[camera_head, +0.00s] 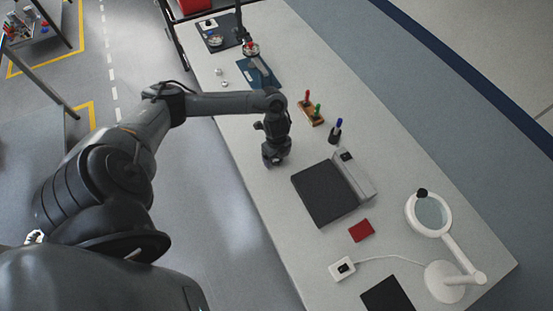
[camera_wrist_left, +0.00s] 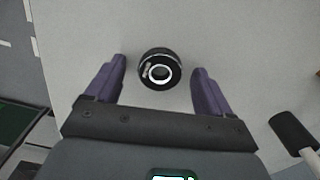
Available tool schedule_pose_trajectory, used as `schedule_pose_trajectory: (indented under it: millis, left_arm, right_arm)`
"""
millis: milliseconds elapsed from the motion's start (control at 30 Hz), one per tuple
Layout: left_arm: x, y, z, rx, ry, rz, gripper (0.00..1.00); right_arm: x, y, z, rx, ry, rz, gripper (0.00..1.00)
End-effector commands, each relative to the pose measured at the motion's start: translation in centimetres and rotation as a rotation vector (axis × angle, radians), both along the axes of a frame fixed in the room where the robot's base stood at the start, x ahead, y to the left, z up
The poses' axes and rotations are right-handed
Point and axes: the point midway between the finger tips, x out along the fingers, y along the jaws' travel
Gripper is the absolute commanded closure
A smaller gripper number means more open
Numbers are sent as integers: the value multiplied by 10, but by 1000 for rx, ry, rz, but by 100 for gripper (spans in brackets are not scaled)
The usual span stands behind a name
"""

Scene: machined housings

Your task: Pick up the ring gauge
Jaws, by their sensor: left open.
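A round black part with a bright ring on its top (camera_wrist_left: 160,68), which looks like the ring gauge, sits on the pale bench top in the left wrist view. My left gripper (camera_wrist_left: 160,65) is open, with one purple finger on each side of the part and gaps between. In the head view, my left gripper (camera_head: 275,158) points down over the left part of the bench, and the part is hidden from sight there. How high the fingers are above the bench is hard to tell. My right gripper is not in view.
On the bench (camera_head: 390,155) stand a wooden holder with coloured handles (camera_head: 311,110), a dark pen cup (camera_head: 335,135), a black plate with a grey device (camera_head: 325,190), a red pad (camera_head: 361,230) and a magnifier lamp (camera_head: 440,275). A blue mat (camera_head: 262,78) lies farther back.

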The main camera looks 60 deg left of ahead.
Motion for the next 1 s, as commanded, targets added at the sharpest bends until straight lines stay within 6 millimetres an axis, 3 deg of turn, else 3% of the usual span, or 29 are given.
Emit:
schedule_pose_trajectory:
  millis: [67, 500, 767, 1000]
  left_arm:
    - [0, 0, 0, 0, 0, 0, 18]
    - [0, 0, 1, 0, -1, 0, 84]
    - [1, 0, 2, 0, -2, 0, 84]
    - [1, 1, 16, 1, -3, -1, 84]
  right_arm:
    - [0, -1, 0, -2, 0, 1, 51]
    - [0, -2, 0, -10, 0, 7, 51]
    - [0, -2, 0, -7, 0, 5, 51]
    - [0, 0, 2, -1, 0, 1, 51]
